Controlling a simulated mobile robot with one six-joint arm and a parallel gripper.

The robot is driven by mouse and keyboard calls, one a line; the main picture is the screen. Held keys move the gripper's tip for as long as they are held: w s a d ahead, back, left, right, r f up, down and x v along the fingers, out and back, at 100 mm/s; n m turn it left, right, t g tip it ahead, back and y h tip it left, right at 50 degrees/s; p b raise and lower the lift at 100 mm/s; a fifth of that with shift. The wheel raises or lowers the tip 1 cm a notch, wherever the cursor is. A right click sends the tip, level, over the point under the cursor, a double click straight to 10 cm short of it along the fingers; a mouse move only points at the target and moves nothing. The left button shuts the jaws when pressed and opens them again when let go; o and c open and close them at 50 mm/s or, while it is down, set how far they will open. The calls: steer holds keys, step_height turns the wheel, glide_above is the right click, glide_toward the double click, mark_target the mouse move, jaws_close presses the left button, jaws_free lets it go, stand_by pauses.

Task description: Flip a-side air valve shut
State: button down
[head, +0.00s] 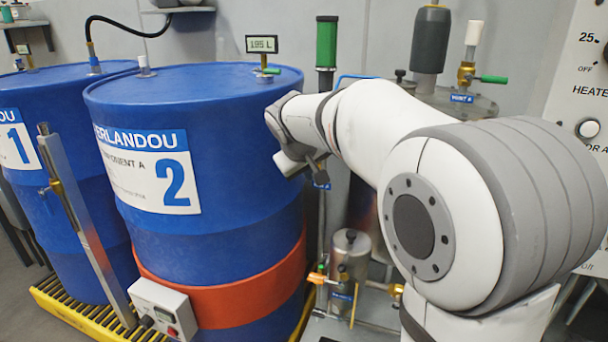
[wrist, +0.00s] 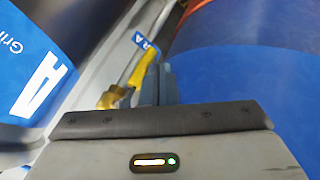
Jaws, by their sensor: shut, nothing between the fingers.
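A valve with a yellow lever (wrist: 143,72) and a brass-coloured body (wrist: 112,95) sits on a pipe in the wrist view. A small blue tag (wrist: 146,42) ending in "R A" is beside it. My gripper (wrist: 156,84) is shut and empty, its fingers close beside the yellow lever; I cannot tell whether they touch. In the head view my gripper (head: 318,172) is at the right side of the drum marked 2, partly hidden by my wrist. A small blue tag (head: 321,185) shows just below it, but the valve cannot be made out there.
The blue drum 2 (head: 222,120) with an orange band (head: 240,302) stands close on the left. A metal canister (head: 349,257) with small yellow and orange handles stands lower down. A vertical pipe and a tank (head: 470,108) are behind my arm. The gap between is narrow.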

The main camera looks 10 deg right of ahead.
steer(key=shift+s+d+n+g+h+p, duration=0.25)
steer(key=shift+g+h+p, duration=0.25)
steer(key=shift+h+p, duration=0.35)
stand_by(0.3)
steer(key=d+n+g+h+p, duration=0.1)
steer(key=h+p, duration=0.2)
steer(key=p, duration=0.1)
steer(key=s+d+r+n+g+h+p, duration=0.1)
steer(key=n+h+p, duration=0.1)
steer(key=h+p, duration=0.2)
steer(key=n+g+h+p, duration=0.1)
steer(key=n+h+p, duration=0.1)
steer(key=h+p, duration=0.1)
steer(key=shift+s+d+r+g+p, duration=0.2)
steer(key=shift+d+r+g+p, duration=0.15)
steer(key=shift+p, duration=0.25)
steer(key=shift+f, duration=0.15)
steer(key=s+a, duration=0.4)
steer(key=a, duration=0.7)
steer(key=shift+a+r, duration=0.25)
steer(key=shift+a, duration=0.15)
